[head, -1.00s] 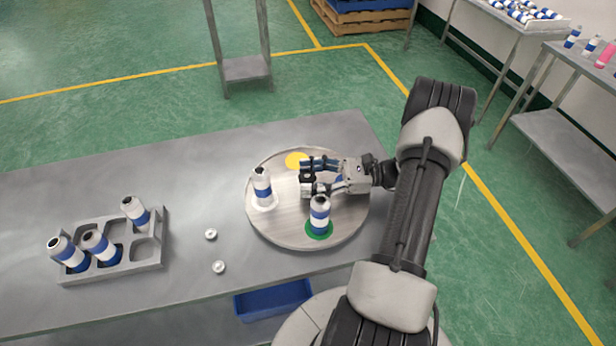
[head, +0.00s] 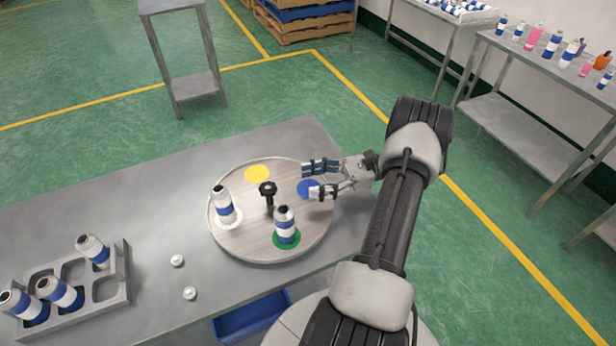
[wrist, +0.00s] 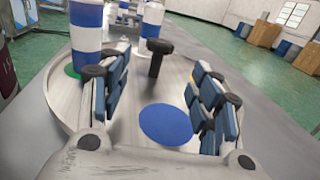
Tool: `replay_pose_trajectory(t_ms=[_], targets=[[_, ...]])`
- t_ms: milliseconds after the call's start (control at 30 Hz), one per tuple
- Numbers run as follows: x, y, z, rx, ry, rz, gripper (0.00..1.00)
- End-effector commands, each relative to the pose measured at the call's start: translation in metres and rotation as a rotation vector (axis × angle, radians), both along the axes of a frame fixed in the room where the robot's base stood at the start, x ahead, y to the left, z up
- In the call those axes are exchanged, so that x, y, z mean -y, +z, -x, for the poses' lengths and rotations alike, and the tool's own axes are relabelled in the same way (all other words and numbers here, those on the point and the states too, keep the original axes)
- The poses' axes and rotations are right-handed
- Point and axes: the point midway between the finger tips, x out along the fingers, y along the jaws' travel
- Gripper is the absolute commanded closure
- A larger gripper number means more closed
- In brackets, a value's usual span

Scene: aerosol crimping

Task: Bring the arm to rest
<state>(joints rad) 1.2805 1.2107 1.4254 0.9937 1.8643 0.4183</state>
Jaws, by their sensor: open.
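My gripper (head: 316,180) is open and empty at the right side of the round turntable (head: 262,250), over its blue spot (head: 306,188). In the wrist view the two fingers stand wide apart with the blue spot (wrist: 166,124) between them. The turntable's black centre knob (head: 268,188) is clear of the fingers; it also shows in the wrist view (wrist: 157,58). One blue-and-white can (head: 285,226) stands on the green spot. Another can (head: 224,207) stands on a white spot at the left. The yellow spot (head: 257,174) is bare.
A grey rack (head: 118,290) with several cans stands at the table's left. Two small pale caps (head: 177,260) lie between rack and turntable. A blue bin (head: 250,315) sits below the front edge. Shelves with bottles (head: 540,70) stand at the right, apart from my arm.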

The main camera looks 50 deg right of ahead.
Motion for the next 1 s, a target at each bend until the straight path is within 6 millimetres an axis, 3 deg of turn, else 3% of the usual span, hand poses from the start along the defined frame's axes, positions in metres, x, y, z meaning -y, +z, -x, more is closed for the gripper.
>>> replay_pose_trajectory(t_ms=[333,467,567,700,1000], targets=[[-0.001,0.001,-0.001,-0.001,0.005,0.006,0.42],[-0.016,0.017,-0.012,-0.010,0.066,0.070,0.42],[-0.043,0.041,-0.027,-0.020,0.169,0.182,0.42],[-0.094,0.077,-0.040,-0.018,0.350,0.388,0.42],[-0.190,0.133,-0.030,0.074,0.691,0.812,0.42]])
